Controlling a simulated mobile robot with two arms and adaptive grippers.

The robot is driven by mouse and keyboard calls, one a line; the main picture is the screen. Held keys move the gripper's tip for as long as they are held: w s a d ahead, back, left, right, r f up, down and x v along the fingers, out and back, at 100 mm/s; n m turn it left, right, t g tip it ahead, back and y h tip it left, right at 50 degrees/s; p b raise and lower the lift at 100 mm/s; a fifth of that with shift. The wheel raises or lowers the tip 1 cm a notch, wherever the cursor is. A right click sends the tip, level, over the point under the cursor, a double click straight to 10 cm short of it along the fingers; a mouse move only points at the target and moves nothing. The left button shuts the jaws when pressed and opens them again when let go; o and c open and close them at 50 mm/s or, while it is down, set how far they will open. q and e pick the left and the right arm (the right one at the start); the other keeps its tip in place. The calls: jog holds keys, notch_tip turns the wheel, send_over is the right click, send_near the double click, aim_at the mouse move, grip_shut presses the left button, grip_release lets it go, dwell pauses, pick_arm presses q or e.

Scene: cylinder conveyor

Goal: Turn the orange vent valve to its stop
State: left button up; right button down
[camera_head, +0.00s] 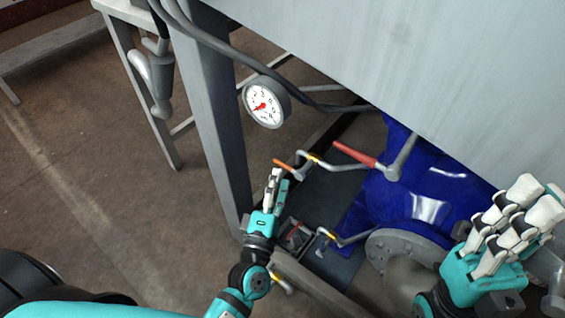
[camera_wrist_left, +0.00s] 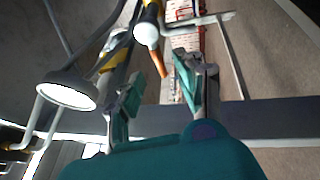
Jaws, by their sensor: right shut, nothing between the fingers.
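The orange vent valve handle (camera_head: 284,164) is a short lever on a thin metal pipe, left of the blue machine body. In the left wrist view the orange lever (camera_wrist_left: 163,62) points down toward the space between the fingertips. My left gripper (camera_head: 278,182) is just below the handle, its fingers reaching up toward it. In the left wrist view my left gripper (camera_wrist_left: 160,82) has its two fingers apart, with nothing held between them. I cannot tell whether it touches the lever. My right gripper (camera_head: 528,208) is at the lower right, shut and empty.
A longer red lever (camera_head: 357,154) lies right of the orange one. A round gauge (camera_head: 266,102) hangs above, beside a grey post (camera_head: 218,120). The blue body (camera_head: 430,190) and grey flanged pipe (camera_head: 400,250) fill the lower right. Open floor (camera_head: 90,170) lies left.

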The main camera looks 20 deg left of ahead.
aim_at(282, 163)
pick_arm(q)
jog(key=w, duration=0.3)
jog(key=w+r, duration=0.1)
jog(key=w, duration=0.1)
jog(key=shift+a, duration=0.15)
grip_shut()
jog(key=shift+f, duration=0.1)
